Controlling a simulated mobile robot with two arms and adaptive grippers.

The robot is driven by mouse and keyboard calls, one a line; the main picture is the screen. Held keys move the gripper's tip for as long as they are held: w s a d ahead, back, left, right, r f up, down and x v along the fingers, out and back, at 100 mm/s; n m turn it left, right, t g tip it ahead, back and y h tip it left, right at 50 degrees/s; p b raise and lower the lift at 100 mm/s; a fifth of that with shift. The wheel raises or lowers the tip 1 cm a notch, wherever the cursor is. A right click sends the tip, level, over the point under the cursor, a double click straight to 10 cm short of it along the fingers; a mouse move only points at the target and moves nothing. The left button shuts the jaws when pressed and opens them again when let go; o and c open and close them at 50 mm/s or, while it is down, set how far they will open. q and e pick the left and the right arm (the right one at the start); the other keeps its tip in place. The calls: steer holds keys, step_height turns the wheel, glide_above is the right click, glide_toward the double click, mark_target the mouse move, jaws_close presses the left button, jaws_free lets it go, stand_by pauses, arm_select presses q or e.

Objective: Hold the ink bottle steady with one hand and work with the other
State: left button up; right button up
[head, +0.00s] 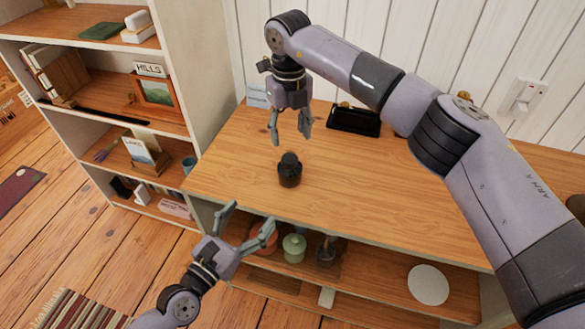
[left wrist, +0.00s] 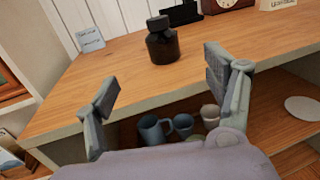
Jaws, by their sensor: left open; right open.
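The ink bottle (head: 290,171) is small and dark with a black cap, standing upright on the wooden desk top (head: 350,190) near its front edge. It also shows in the left wrist view (left wrist: 163,46), beyond and between the fingers. My left gripper (head: 252,228) is open and empty, in front of the desk edge, below and left of the bottle in the head view. Its open fingers show in the left wrist view (left wrist: 165,90). My right gripper (head: 290,133) is open and empty, pointing down above and behind the bottle, apart from it.
A dark box-like item (head: 354,120) and a pale card (head: 257,96) stand at the desk's back. A lower shelf holds a green pot (head: 294,247), mugs and a white plate (head: 428,285). A bookcase (head: 180,75) stands left. The desk around the bottle is clear.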

mark_target(289, 167)
steer(key=shift+s, duration=0.1)
arm_select(q)
steer(key=x, duration=1.7)
steer(key=shift+w+d, duration=0.15)
jaws_close()
arm_select(e)
steer(key=n, duration=0.3)
steer(key=shift+a, duration=0.1)
steer(key=n, duration=1)
steer(key=shift+n, duration=0.3)
steer(key=shift+f, duration=0.1)
steer(key=shift+f, duration=3.95)
